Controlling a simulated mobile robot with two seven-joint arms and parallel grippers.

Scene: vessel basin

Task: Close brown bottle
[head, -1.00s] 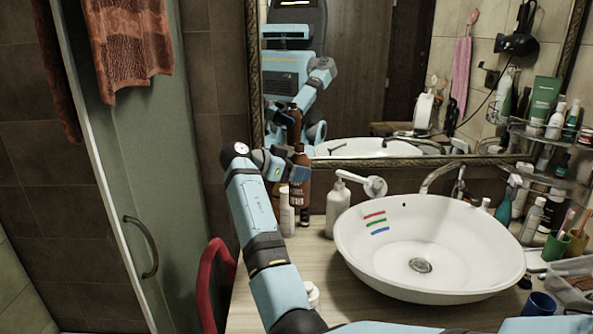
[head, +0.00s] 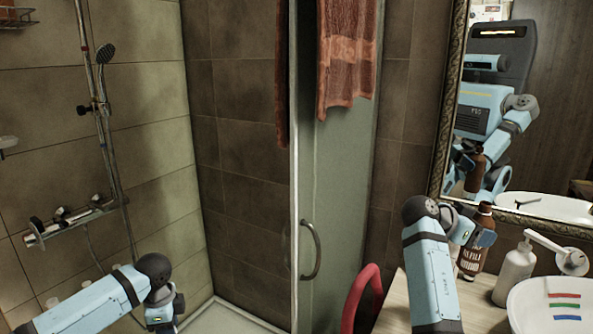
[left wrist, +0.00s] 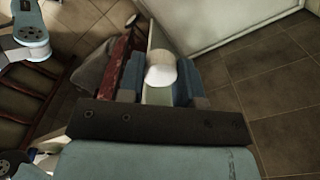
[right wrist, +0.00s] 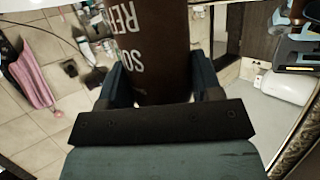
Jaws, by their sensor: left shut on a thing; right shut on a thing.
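The brown bottle (head: 469,262) stands upright over the counter at the right of the head view, with white lettering on its side. My right gripper (head: 480,236) is shut on its upper part. The right wrist view shows the brown bottle (right wrist: 155,50) filling the space between both fingers. Whether its base touches the counter is unclear, and its mouth is too small to judge. My left gripper (head: 165,312) is low at the left of the head view, away from the bottle. In the left wrist view it is shut on a small white cap-like piece (left wrist: 161,76).
A white pump dispenser (head: 514,273) stands right of the bottle, beside the white basin (head: 540,296) with coloured stripes. A red chair back (head: 362,297) is at the counter's left edge. The glass shower door (head: 338,190) and mirror (head: 545,110) stand behind.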

